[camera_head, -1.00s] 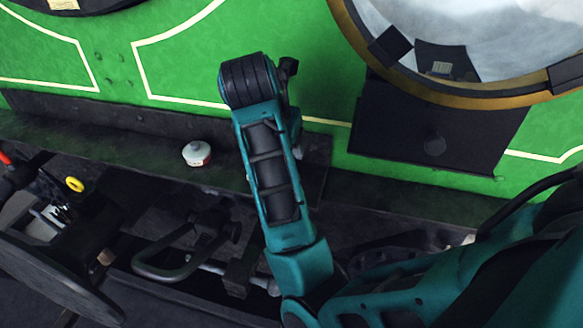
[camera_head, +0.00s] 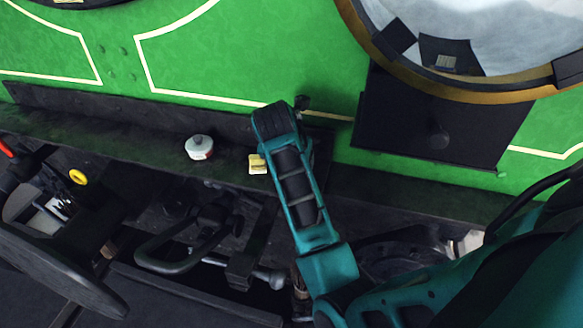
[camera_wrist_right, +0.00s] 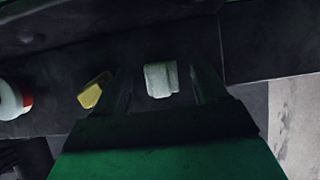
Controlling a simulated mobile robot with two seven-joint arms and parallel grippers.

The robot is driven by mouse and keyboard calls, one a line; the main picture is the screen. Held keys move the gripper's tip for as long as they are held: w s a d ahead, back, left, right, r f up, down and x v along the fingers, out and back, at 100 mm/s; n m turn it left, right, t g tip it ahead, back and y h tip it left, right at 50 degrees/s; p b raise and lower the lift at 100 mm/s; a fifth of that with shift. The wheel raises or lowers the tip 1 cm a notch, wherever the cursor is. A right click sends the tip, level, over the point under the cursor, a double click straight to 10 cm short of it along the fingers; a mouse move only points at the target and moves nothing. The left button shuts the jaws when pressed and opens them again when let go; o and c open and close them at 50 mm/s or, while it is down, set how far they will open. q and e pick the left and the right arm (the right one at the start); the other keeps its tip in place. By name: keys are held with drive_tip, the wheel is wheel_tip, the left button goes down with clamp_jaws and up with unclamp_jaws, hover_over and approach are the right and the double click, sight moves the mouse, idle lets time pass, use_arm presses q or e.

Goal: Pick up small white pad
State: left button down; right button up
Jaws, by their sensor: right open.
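The small white pad (camera_wrist_right: 160,80) lies on a dark ledge in the right wrist view. It sits between the two fingers of my right gripper (camera_wrist_right: 160,72), with a gap on each side. The gripper is open and holds nothing. In the head view the pad does not show; my right arm seems to cover that part of the ledge, and the fingers are hidden there too. My left gripper is not in view.
A yellow block (camera_wrist_right: 93,91) lies just left of the left finger; it also shows in the head view (camera_head: 257,164). A round white and red container (camera_head: 200,147) stands further left on the ledge (camera_head: 100,137). A green panel (camera_head: 210,65) rises behind.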

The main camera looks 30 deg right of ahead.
drive_tip(key=shift+f, duration=0.25)
drive_tip(key=shift+c, duration=0.4)
drive_tip(key=c, duration=1.1)
drive_tip(key=shift+w+r, duration=0.1)
wheel_tip(320, 180, up, 20)
